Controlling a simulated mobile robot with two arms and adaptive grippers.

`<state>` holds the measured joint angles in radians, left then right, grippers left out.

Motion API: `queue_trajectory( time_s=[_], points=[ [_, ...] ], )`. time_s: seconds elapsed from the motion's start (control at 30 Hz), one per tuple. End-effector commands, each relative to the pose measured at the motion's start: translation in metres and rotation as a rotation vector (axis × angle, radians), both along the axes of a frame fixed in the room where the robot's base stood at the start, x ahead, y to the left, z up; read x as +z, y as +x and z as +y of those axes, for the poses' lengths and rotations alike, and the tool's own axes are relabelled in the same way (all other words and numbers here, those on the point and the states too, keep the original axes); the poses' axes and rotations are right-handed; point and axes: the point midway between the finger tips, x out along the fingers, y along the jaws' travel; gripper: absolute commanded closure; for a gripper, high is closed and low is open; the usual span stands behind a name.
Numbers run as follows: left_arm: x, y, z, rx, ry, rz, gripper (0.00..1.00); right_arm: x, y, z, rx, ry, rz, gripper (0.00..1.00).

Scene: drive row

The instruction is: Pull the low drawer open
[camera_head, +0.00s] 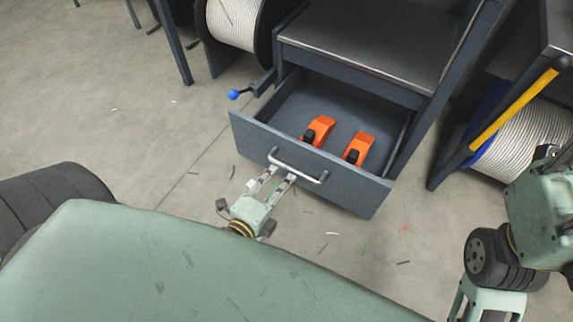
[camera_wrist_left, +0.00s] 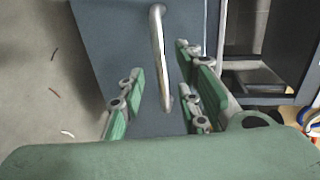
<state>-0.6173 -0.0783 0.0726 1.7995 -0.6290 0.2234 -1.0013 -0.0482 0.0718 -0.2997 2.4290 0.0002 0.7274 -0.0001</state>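The low drawer (camera_head: 300,157) is grey-blue and stands pulled out from its cabinet, with its inside showing. Its bar handle (camera_head: 300,168) runs across the front and also shows in the left wrist view (camera_wrist_left: 158,50). My left gripper (camera_head: 275,175) is at the left part of the handle. In the left wrist view its fingers (camera_wrist_left: 158,92) are spread apart with the handle between them, nearer the right-hand finger. Gaps show on both sides of the bar. Part of my right arm shows at the lower right, but its fingers do not show.
Two orange tools (camera_head: 318,130) (camera_head: 357,148) with black parts lie in the drawer. Cable reels (camera_head: 235,22) (camera_head: 530,135) stand on both sides. Small scraps lie on the otherwise clear floor (camera_head: 130,120).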

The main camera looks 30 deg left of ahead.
Motion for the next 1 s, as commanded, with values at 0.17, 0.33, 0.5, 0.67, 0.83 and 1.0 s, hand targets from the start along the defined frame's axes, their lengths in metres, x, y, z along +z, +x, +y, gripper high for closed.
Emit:
queue_trajectory(
  time_s=[0.17, 0.33, 0.5, 0.67, 0.83, 1.0],
  points=[
    [0.007, -0.034, 0.002, 0.001, 0.001, 0.002, 0.69, 0.000, 0.000, 0.000, 0.000, 0.001, 0.000, 0.60],
    [0.010, -0.050, 0.002, 0.001, 0.001, 0.000, 0.69, 0.000, 0.000, 0.000, 0.000, 0.001, 0.000, 0.60],
    [0.011, -0.054, 0.002, 0.000, 0.001, -0.001, 0.69, 0.000, 0.000, 0.000, 0.000, 0.001, 0.000, 0.60],
    [0.011, -0.054, 0.002, 0.000, 0.001, -0.001, 0.69, 0.000, 0.000, 0.000, 0.000, 0.000, 0.000, 0.60],
    [0.011, -0.053, 0.002, 0.000, 0.001, -0.001, 0.69, 0.000, 0.000, 0.000, 0.001, 0.000, 0.000, 0.60],
    [0.015, -0.051, 0.001, -0.002, -0.007, -0.009, 0.69, 0.000, 0.000, 0.000, 0.000, 0.001, 0.001, 0.60]
  ],
)
